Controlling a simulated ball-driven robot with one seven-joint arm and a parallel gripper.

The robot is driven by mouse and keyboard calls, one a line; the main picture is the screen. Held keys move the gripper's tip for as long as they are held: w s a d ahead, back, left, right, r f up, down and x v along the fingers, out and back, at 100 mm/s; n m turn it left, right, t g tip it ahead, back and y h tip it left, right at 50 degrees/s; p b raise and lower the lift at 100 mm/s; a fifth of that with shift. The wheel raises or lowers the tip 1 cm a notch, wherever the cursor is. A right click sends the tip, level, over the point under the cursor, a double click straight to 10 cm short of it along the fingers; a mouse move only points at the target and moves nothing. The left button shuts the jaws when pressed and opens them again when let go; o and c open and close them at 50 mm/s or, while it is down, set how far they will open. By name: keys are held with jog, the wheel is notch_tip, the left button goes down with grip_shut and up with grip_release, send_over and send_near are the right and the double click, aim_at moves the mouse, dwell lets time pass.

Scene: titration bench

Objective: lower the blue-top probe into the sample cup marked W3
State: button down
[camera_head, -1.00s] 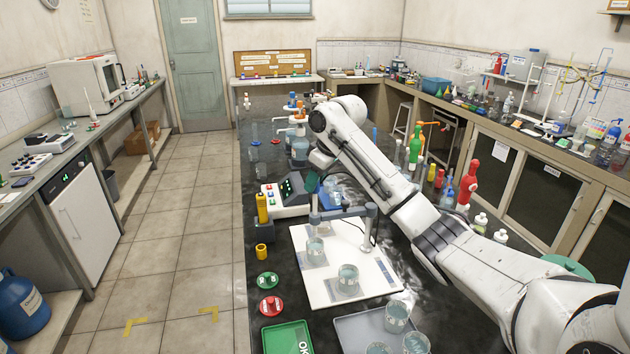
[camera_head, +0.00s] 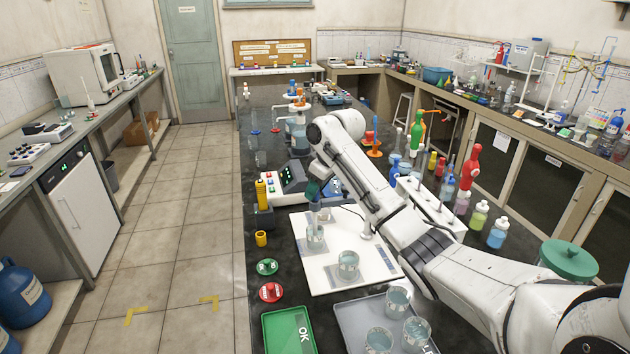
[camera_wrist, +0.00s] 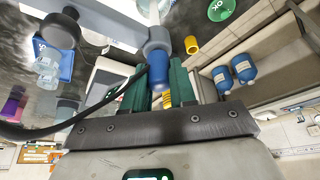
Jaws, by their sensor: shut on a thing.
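The blue-top probe (camera_wrist: 157,70) sits between the two green fingers of my gripper (camera_wrist: 156,88) in the wrist view, with a grey clamp collar (camera_wrist: 155,46) around it beyond them. In the head view my gripper (camera_head: 315,196) is low over the white board (camera_head: 328,282). A clear cup (camera_head: 315,238) stands directly under it. Whether the probe tip is inside this cup or just above it, I cannot tell. A second cup (camera_head: 347,265) stands nearer on the board. No cup marking is readable, so I cannot tell which is W3.
A grey tray (camera_head: 352,318) with several cups and a green OK tray (camera_head: 288,325) lie at the front. Red and green round discs (camera_head: 268,267) lie left of the board. A control box (camera_head: 291,180) is behind; bottles stand right of my arm.

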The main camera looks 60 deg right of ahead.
jog(key=shift+r, duration=0.1)
jog(key=c, duration=0.9)
grip_release()
jog(key=b+v, duration=0.1)
jog(key=v, duration=0.9)
jog(key=shift+s+r, duration=0.2)
jog(key=shift+r, duration=0.15)
